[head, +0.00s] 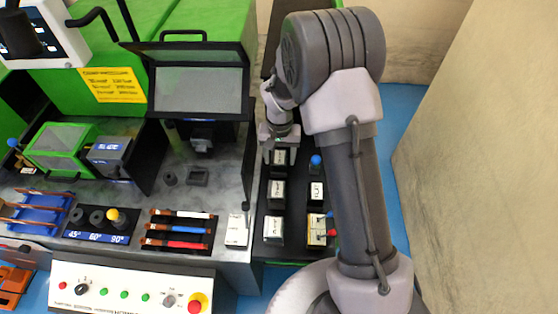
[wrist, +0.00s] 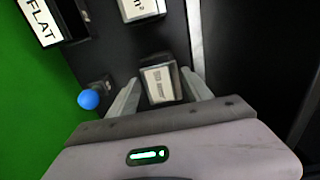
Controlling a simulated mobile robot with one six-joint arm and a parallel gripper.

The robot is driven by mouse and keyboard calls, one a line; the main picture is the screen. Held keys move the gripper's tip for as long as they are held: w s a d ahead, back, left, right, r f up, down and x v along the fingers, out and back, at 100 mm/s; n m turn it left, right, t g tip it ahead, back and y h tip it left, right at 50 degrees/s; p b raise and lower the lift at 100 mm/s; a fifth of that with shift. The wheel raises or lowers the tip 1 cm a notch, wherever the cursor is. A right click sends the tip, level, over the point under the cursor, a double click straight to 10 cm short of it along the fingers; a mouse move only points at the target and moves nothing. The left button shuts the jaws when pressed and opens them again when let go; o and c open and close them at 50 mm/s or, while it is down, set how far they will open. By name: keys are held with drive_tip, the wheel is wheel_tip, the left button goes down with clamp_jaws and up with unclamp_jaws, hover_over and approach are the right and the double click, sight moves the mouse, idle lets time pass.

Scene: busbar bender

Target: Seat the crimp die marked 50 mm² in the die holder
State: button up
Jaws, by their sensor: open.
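My gripper (head: 279,149) is over the far end of the black die tray (head: 295,245). In the wrist view my gripper (wrist: 159,88) is open, with a small dark die (wrist: 161,80) between its two fingers. The die has a white label whose print is too small to read, so I cannot tell if it is the 50 mm² one. Two more white-labelled dies, the middle die (head: 277,193) and the near die (head: 274,229), stand in the same column. I cannot make out for sure which fixture is the die holder.
A block labelled FLAT (head: 317,191) and a blue knob (head: 316,161) are in the tray's right column; the knob also shows in the wrist view (wrist: 88,98). A tilted screen (head: 199,88) stands left of my arm. A pale wall (head: 480,170) is at the right.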

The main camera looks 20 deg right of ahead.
sight(280, 157)
clamp_jaws()
drive_tip(key=shift+r+p, duration=1.1)
drive_tip(key=shift+r, duration=0.5)
wheel_tip(280, 157, up, 5)
drive_tip(key=p, duration=0.3)
drive_tip(key=shift+r+p, duration=0.15)
drive_tip(key=shift+p, duration=0.2)
